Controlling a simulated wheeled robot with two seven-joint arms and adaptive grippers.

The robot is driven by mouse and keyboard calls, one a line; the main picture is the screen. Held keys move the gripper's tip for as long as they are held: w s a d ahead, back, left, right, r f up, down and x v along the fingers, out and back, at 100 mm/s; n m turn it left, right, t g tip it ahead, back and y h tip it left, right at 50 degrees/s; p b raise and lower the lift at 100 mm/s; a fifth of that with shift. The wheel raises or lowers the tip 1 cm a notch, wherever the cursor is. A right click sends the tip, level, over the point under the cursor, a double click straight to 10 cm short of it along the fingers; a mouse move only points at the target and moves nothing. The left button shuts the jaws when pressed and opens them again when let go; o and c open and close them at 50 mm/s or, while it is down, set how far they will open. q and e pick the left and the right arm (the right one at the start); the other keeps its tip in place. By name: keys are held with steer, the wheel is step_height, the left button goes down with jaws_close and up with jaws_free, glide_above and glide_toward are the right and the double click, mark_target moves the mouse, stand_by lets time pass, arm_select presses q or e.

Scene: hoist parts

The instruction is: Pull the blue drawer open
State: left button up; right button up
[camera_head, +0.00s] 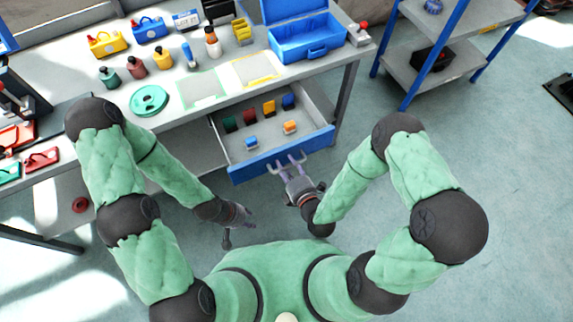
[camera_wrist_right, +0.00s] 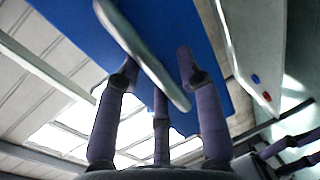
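The blue-fronted drawer (camera_head: 262,160) stands pulled out from under the workbench, its grey inside showing in the head view. In the right wrist view the blue front (camera_wrist_right: 190,22) fills the upper middle, with a pale bar handle (camera_wrist_right: 142,55) crossing diagonally. My right gripper (camera_head: 290,163) is at the drawer front, its fingers bent around the handle on both sides; it appears shut on it. My left gripper (camera_head: 240,232) is apart from the drawer, low in the middle of the head view, with fingers spread and empty.
Several small coloured blocks sit in the drawer. The workbench (camera_head: 180,118) carries a blue toolbox (camera_head: 300,40), bottles, small cases and a green disc (camera_head: 150,100). A blue-posted shelf (camera_head: 405,70) stands at right. Floor between drawer and my body is clear.

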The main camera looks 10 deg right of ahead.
stand_by(0.3)
steer(key=v, duration=0.7)
steer(key=shift+s, duration=0.25)
steer(key=shift+d, duration=0.1)
stand_by(0.3)
step_height(320, 180, down, 8)
steer(key=w+d+m+g+p, duration=0.1)
steer(key=d+m+g, duration=0.1)
steer(key=m+g, duration=0.7)
steer(key=s+f+m+g, duration=0.2)
steer(key=s+m, duration=0.1)
steer(key=m, duration=0.4)
steer(key=s+f+m+g+p, duration=0.1)
steer(key=s+f+m+g, duration=0.1)
steer(key=m, duration=0.6)
steer(key=shift+s+a+g+h, duration=0.25)
steer(key=shift+s+g+h, duration=0.15)
steer(key=shift+s+g, duration=0.4)
